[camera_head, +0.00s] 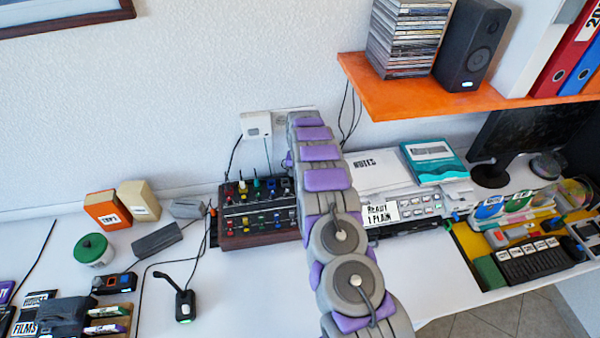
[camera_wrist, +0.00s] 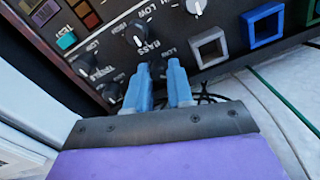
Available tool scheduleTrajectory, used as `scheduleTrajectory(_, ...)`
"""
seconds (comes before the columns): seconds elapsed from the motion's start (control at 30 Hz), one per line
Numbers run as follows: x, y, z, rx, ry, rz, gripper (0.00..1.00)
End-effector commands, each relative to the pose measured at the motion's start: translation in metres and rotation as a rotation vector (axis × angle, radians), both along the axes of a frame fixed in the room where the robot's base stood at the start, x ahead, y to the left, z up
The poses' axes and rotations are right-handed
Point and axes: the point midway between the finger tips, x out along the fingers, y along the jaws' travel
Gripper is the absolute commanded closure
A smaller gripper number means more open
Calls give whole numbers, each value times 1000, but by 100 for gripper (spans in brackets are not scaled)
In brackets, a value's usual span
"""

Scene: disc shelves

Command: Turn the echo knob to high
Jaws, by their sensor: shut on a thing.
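In the wrist view a dark control panel (camera_wrist: 118,52) fills the upper part, with its lettering upside down. A knob (camera_wrist: 140,33) sits by the word BASS, with LOW and HIGH marks around it. My gripper (camera_wrist: 159,68) has two blue fingers pointing at the panel, closed around a small dark knob (camera_wrist: 158,70) just below BASS. The fingers hide much of this knob and its label; I cannot read ECHO anywhere. In the head view a dark, wood-edged console (camera_head: 258,226) with coloured controls stands left of my arm. My gripper is hidden there.
Other knobs (camera_wrist: 82,68) sit left of my fingers. In the head view an orange shelf (camera_head: 470,103) hangs at the right, and a black microphone (camera_head: 183,302) stands in front of the console.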

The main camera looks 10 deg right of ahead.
Motion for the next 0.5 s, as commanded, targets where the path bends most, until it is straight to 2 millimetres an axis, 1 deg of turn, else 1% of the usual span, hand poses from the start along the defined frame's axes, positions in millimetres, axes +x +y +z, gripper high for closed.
scheduleTrajectory(0.1, -1, 1, 1, 1, 2, -76, 100)
scheduleTrajectory(0.2, 0, 1, 1, 0, 1, -108, 100)
scheduleTrajectory(0.5, 0, 1, 0, 1, 1, -113, 100)
